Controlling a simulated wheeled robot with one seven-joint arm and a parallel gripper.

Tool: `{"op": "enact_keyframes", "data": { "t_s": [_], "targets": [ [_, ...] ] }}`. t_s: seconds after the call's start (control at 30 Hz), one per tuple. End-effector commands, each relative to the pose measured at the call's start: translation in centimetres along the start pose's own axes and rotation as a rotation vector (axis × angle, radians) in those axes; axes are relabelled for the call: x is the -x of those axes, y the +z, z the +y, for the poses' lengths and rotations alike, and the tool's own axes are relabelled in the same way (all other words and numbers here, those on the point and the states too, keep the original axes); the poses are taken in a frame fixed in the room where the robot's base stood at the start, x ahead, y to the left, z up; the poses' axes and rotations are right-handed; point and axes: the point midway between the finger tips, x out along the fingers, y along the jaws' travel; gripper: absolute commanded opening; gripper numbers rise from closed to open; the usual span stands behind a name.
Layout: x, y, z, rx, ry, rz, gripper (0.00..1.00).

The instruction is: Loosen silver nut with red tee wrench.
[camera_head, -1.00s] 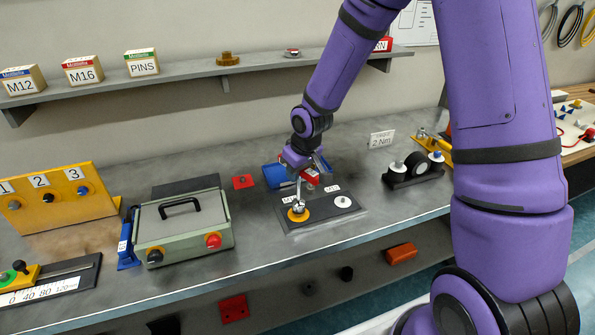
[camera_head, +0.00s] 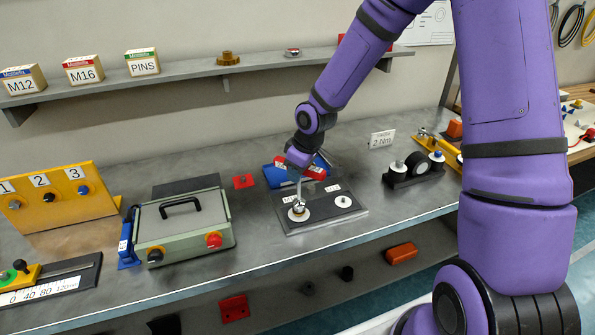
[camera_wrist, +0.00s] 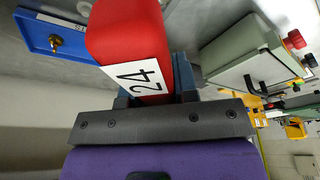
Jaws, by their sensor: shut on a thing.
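My gripper (camera_head: 298,162) is shut on the red tee wrench. The wrench's thick red handle (camera_wrist: 128,40), labelled 24, sits between the jaws in the wrist view. In the head view part of the red handle (camera_head: 315,171) shows to the right of my gripper. The silver shaft runs down, nearly upright, to a silver socket end (camera_head: 299,206) over the left station of a dark plate (camera_head: 325,222). A white disc (camera_head: 298,217) surrounds its foot. The silver nut cannot be told apart from the socket end at this size.
The plate's right station carries a white disc with a small stud (camera_head: 343,201). A blue tray (camera_head: 274,174) lies behind the plate. A grey-green box (camera_head: 184,231) stands to the left, and a black roller stand (camera_head: 413,176) to the right.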

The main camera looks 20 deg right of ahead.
Motion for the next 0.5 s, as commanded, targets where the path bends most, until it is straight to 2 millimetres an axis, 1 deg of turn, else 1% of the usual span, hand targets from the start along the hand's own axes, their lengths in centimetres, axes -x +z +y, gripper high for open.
{"op": "enact_keyframes", "data": {
  "t_s": [0.03, 0.27, 0.5],
  "targets": [
    [-0.17, 0.41, -0.10, 0.013, -0.011, -0.009, 0.00],
    [-0.05, 0.31, -0.16, 0.018, -0.010, -0.008, 0.00],
    [0.53, 0.09, -0.10, 0.016, -0.009, -0.006, 0.00]
  ]
}}
